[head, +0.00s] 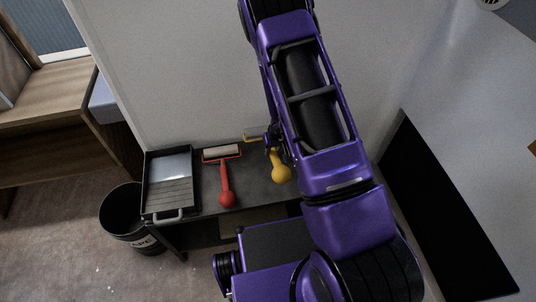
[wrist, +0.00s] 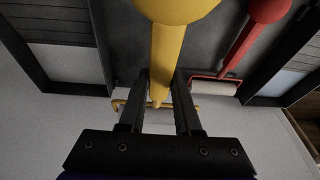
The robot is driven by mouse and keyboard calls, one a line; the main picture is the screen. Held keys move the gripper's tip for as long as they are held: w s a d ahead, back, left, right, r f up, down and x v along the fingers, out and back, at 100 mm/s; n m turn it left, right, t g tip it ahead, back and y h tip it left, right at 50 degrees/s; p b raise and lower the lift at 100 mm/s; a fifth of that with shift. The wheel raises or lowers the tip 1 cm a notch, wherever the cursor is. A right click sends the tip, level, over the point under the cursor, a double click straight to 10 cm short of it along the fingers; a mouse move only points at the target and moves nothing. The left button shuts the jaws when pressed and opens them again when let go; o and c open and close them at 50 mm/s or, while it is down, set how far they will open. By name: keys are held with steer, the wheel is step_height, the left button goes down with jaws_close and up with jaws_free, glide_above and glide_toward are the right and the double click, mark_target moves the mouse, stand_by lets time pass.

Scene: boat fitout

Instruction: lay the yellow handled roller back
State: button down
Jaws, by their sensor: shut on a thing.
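The yellow handled roller (head: 281,172) is at the dark bench top, its yellow knob towards the front and its yellow frame towards the wall. My gripper (head: 273,146) is shut on its handle from the wall side, and my arm hides part of the roller. In the wrist view my two fingers (wrist: 161,88) stand on either side of the yellow shaft (wrist: 163,55), with the large knob beyond them. The roller's pale sleeve is mostly hidden behind my fingers. I cannot tell whether the roller touches the bench or hangs just above it.
A red handled roller (head: 226,184) lies left of it on the bench (head: 250,195). A black paint tray (head: 170,205) is at the bench's left end. A black bucket (head: 118,212) stands on the floor beside it. Another tray (wrist: 70,62) shows in the wrist view. The wall is close behind.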

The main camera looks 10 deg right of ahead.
steer(key=shift+w+d+r+h, duration=0.1)
steer(key=shift+w+d+h, duration=0.05)
steer(key=shift+w, duration=0.45)
steer(key=shift+w+d+r+h, duration=0.1)
steer(key=shift+w+h, duration=0.05)
steer(key=shift+w, duration=0.45)
steer(key=shift+w+f, duration=0.2)
step_height(320, 180, down, 11)
steer(key=b, duration=0.7)
steer(key=c, duration=0.5)
jaws_free()
steer(key=shift+s+r, duration=0.1)
